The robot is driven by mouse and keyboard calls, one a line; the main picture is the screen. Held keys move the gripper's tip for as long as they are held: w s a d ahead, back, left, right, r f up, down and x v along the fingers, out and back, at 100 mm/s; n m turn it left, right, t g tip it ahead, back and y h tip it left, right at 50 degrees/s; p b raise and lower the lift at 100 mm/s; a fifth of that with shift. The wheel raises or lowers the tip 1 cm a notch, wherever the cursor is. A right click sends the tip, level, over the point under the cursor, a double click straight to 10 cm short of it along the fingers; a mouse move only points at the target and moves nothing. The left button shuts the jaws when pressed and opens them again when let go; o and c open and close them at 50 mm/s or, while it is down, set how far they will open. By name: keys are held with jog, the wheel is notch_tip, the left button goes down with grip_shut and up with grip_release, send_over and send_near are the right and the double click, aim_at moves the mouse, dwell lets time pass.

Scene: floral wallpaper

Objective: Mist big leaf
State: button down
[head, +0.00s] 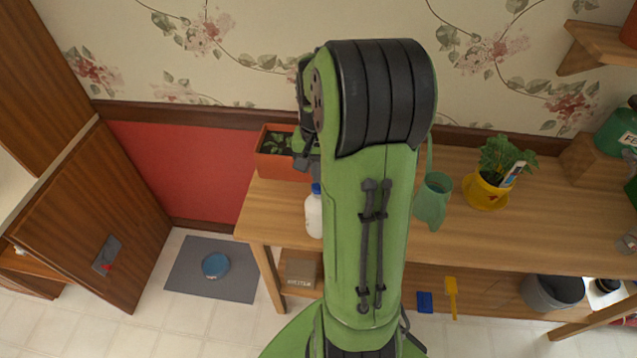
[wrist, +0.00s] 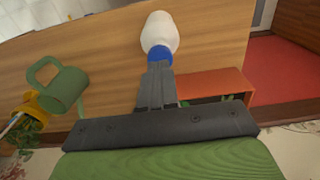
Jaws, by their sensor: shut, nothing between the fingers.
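A white bottle with a blue cap (head: 314,215) stands on the wooden bench, partly behind my arm. In the wrist view the bottle (wrist: 160,32) lies just past the tips of my gripper (wrist: 159,66). The gripper is shut and empty, its tips close to the blue cap; I cannot tell whether they touch. In the head view my arm hides most of the gripper. A leafy plant (head: 502,155) grows in a yellow pot (head: 486,192) on the bench, right of my arm. Small green plants sit in an orange planter (head: 283,168) at the bench's back left.
A green watering can (head: 433,200) stands between my arm and the yellow pot. A grey bucket (head: 553,292), blue dustpan (head: 425,302) and yellow scoop (head: 451,292) are on the lower shelf. A blue bowl (head: 215,265) sits on a grey floor mat (head: 187,284).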

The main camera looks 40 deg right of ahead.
jog(key=shift+f, duration=0.2)
jog(key=shift+f+b, duration=0.95)
jog(key=shift+f, duration=0.1)
jog(key=shift+r+p, duration=1.1)
jog(key=shift+r, duration=0.15)
notch_tip(320, 180, up, 6)
jog(key=p, duration=0.5)
